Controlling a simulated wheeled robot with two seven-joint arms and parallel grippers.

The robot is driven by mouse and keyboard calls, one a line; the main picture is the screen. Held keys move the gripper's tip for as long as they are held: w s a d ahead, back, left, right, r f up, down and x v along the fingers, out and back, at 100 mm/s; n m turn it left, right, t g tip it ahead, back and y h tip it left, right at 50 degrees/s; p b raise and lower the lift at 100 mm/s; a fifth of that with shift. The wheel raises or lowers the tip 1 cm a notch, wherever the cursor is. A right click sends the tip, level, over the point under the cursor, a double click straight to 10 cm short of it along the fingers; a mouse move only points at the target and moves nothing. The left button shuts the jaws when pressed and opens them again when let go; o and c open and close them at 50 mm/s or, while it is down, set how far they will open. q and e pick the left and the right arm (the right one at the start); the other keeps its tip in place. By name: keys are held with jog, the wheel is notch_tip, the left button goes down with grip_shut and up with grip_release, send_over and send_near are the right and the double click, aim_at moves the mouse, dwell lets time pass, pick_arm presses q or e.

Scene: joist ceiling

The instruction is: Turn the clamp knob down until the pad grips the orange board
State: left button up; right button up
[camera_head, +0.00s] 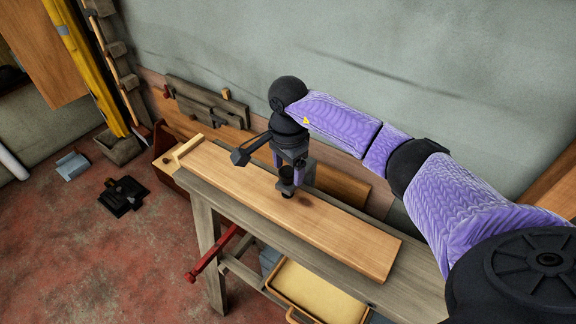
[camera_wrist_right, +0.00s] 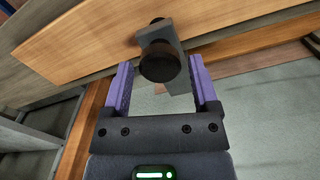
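The orange board (camera_head: 340,225) lies lengthwise on the grey wooden bench (camera_head: 215,200); it also shows in the right wrist view (camera_wrist_right: 85,45). A small grey clamp stands at the board's middle. Its round dark knob (camera_wrist_right: 160,62) shows in the right wrist view, with the grey clamp body (camera_wrist_right: 177,75) behind it. My right gripper (camera_head: 288,170) comes down over the clamp. Its two purple fingers stand open on either side of the knob, with a visible gap on both sides. I cannot tell whether the pad touches the board. My left gripper is not in view.
A red bar clamp (camera_head: 215,255) sticks out from the bench front. A yellow tray (camera_head: 318,288) sits below the bench. A dark object (camera_head: 122,196) lies on the red floor at left. The board's right half is clear.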

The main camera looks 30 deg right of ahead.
grip_shut()
